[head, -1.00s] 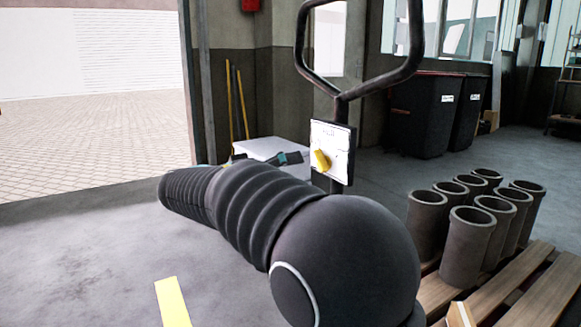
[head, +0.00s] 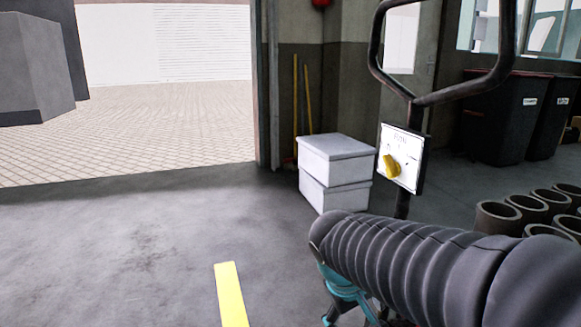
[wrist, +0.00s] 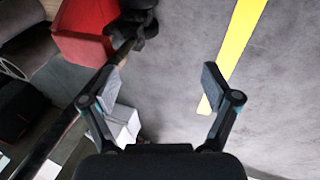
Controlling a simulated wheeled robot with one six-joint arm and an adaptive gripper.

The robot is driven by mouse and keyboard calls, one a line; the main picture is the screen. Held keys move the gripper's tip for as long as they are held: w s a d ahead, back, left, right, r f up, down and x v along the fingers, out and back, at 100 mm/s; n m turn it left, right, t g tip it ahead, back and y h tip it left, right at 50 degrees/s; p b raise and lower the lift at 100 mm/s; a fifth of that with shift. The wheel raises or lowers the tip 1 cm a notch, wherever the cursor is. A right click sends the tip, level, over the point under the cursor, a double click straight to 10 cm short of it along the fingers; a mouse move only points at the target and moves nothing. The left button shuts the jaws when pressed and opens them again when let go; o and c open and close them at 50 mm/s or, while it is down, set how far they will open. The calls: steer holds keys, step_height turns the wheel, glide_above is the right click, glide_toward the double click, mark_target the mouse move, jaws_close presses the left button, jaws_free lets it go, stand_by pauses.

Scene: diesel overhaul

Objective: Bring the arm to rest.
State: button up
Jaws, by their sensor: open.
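My gripper (wrist: 160,82) shows in the wrist view with its two fingers spread wide apart and nothing between them. Below it are grey floor and a yellow floor stripe (wrist: 232,50) near the right finger. In the head view my ribbed dark arm reaches in from the lower right, and the gripper's fingers are hidden there. A panel with a yellow knob (head: 391,167) hangs on a dark tubular frame (head: 412,110) behind my arm.
Two stacked white boxes (head: 334,160) stand by the wall. Dark cylinder liners (head: 497,217) stand at right, before black bins (head: 497,115). The yellow stripe (head: 231,295) lies on open floor at left, towards the wide doorway. A red object (wrist: 84,30) is near the left finger.

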steer(key=s+d+r+m+t+y+p, duration=0.3)
steer(key=s+r+m, duration=0.1)
steer(key=s, duration=0.8)
steer(key=shift+d+r, duration=0.2)
steer(key=shift+r, duration=0.45)
